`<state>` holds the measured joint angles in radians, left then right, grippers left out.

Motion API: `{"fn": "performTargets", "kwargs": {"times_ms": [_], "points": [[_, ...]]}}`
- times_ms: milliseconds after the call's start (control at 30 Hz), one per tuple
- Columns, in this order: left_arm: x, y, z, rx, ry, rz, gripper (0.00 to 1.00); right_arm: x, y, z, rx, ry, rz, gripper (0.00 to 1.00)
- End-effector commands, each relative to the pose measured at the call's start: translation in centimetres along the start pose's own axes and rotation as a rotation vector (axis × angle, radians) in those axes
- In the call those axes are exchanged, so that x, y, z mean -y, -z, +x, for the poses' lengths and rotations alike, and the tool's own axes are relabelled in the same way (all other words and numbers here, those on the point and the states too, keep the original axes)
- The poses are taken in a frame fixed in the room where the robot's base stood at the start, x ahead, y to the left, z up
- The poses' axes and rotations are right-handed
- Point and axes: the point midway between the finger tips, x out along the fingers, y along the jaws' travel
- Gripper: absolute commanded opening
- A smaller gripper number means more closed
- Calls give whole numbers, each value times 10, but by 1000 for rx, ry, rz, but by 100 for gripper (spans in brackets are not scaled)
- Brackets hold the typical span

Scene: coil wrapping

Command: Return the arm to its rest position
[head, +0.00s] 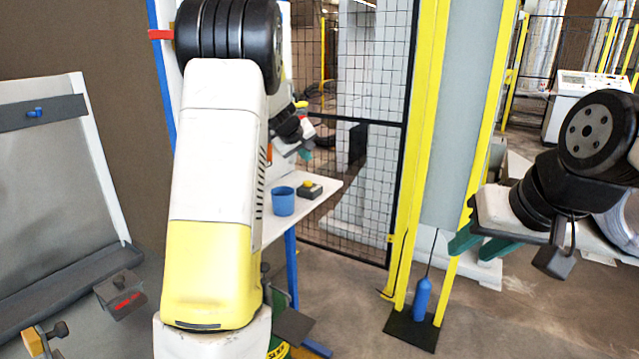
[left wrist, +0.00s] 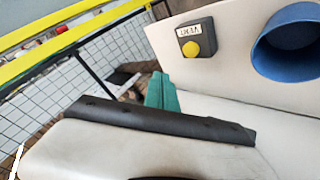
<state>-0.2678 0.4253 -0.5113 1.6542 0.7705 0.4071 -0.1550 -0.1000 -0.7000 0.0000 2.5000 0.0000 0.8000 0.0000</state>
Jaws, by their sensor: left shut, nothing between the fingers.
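My left arm fills the middle-left of the head view. Its left gripper (head: 305,154) is partly hidden behind the arm, with a green fingertip showing above the white table. In the left wrist view the green fingers of the left gripper (left wrist: 161,92) are together, with nothing between them. My right gripper (head: 482,244) is at the right of the head view, its two green fingers apart and empty, in front of the yellow-edged post.
A white table (head: 322,188) carries a blue cup (head: 283,201) and a box with a yellow button (head: 311,189); both also show in the left wrist view, cup (left wrist: 290,42) and button box (left wrist: 200,42). A black mesh fence (head: 315,242) stands behind. A blue bottle-like object (head: 421,299) stands on a dark plate.

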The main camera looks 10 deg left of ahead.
Motion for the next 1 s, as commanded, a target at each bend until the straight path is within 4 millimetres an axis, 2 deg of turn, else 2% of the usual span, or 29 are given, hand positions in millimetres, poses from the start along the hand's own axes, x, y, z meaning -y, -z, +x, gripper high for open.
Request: {"fn": "performTargets", "kwargs": {"times_ms": [400,467,533,667,800,867,1000], "points": [[0,-1,-1,2,-1,1,0,0,0,0,0,0,0,36],[-1,-3,-6,8,-6,3,0,0,0,0,0,0,0,36],[-3,-9,-21,25,-20,7,0,0,0,0,0,0,0,36],[-8,-36,-72,84,-64,43,0,0,0,0,0,0,0,36],[-10,-84,-140,161,-111,128,0,0,0,0,0,0,0,36],[-8,-107,-168,188,-125,175,0,0,0,0,0,0,0,36],[6,-163,-228,237,-134,302,0,0,0,0,0,0,0,36]]}}
